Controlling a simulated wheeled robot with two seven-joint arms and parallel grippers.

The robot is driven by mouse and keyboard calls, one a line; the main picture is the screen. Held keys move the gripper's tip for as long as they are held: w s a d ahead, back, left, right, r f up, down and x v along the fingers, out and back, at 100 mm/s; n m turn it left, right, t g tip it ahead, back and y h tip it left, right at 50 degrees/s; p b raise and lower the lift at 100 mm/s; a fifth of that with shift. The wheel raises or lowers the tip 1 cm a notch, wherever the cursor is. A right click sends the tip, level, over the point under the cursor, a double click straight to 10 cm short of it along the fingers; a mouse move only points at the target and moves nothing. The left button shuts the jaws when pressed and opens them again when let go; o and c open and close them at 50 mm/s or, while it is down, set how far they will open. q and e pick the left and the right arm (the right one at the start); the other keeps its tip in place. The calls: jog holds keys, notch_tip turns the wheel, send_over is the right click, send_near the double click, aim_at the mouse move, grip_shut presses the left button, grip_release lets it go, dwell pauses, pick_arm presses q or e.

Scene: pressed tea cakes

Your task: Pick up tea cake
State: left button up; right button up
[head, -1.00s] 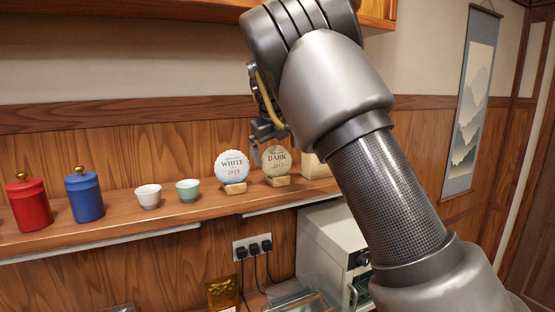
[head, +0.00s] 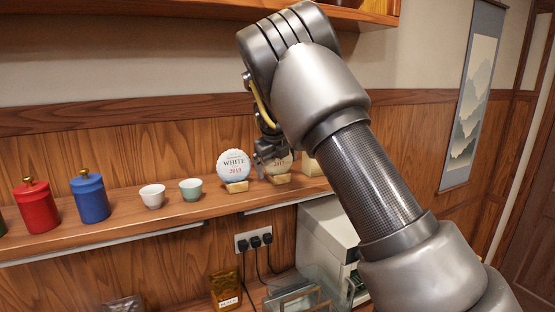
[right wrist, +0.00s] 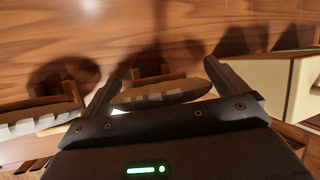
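The DARK 2015 tea cake (head: 281,162) stands on a small wooden stand (head: 280,179) on the shelf, partly hidden by my right gripper (head: 268,157). In the right wrist view this cake (right wrist: 160,94) shows edge-on between the two spread fingers (right wrist: 162,72), with a gap on each side. The right gripper is open. The WHITE 2019 tea cake (head: 234,169) stands on its own stand to the left; it also shows in the right wrist view (right wrist: 38,115), outside the left finger. My left gripper is not in view.
The wooden shelf (head: 130,215) also carries a green cup (head: 190,190), a white cup (head: 153,197), a blue canister (head: 90,198) and a red canister (head: 36,207). A pale box (head: 312,165) stands right of the dark cake. An upper shelf (head: 220,10) hangs above.

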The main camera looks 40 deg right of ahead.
jog(key=c, duration=0.6)
jog(key=shift+c, duration=0.2)
jog(key=shift+w+r+b, duration=0.1)
jog(key=shift+r+b, duration=0.2)
jog(key=shift+b, duration=0.25)
jog(key=shift+d+r+b, duration=0.1)
jog(key=shift+r+b, duration=0.8)
jog(key=shift+b, duration=0.2)
jog(key=s+a+r+b, duration=0.6)
jog(key=s+a+r, duration=0.3)
jog(key=a+r, duration=0.1)
jog(key=shift+a+r+b, duration=0.3)
jog(key=shift+a+r, duration=0.05)
jog(key=shift+a, duration=0.05)
